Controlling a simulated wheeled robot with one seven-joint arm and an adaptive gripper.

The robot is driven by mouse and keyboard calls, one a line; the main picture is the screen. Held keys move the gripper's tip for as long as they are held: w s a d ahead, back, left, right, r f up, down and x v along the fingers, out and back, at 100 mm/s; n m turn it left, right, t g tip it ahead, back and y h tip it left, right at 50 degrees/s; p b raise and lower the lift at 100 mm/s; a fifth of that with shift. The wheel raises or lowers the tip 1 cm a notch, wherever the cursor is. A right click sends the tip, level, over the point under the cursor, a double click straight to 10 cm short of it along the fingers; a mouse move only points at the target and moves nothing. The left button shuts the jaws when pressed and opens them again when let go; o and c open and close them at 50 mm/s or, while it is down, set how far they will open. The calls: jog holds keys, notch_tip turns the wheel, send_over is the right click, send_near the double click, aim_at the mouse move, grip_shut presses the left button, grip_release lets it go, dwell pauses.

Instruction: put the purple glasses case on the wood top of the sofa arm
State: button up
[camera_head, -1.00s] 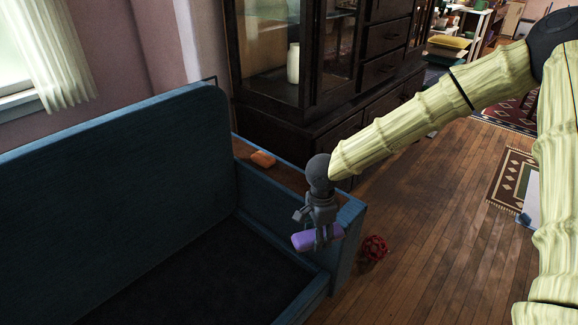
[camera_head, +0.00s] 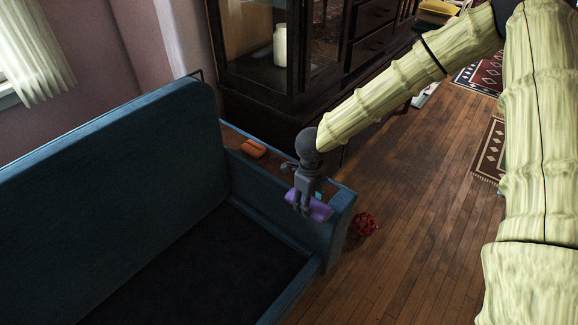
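The purple glasses case (camera_head: 319,210) is held in my gripper (camera_head: 307,207), whose grey fingers come down around it. The case shows over the front part of the blue sofa's right arm. Whether it touches the wood top (camera_head: 231,137) or hangs just above it, I cannot tell. My gripper hides part of the case and part of the wood top. A small teal patch shows beside the fingers; I cannot tell what it is.
An orange object (camera_head: 253,149) lies on the wood top, behind my gripper. A red object (camera_head: 364,225) is on the floor beside the sofa arm. A dark cabinet (camera_head: 290,109) stands behind the arm. The blue sofa back (camera_head: 110,165) rises at left.

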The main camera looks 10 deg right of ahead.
jog(key=w+d, duration=0.1)
jog(key=w, duration=0.4)
jog(key=w+d+f, duration=0.1)
jog(key=w, duration=0.3)
jog(key=w+d, duration=0.2)
jog(key=w, duration=0.3)
jog(key=shift+w+f, duration=0.2)
jog(key=shift+w, duration=0.1)
jog(key=shift+f, duration=1.75)
jog(key=shift+f, duration=0.1)
jog(key=o, duration=1)
jog(key=shift+w, duration=0.1)
jog(key=shift+o, duration=0.2)
notch_tip(320, 180, up, 12)
jog(key=shift+p, duration=0.4)
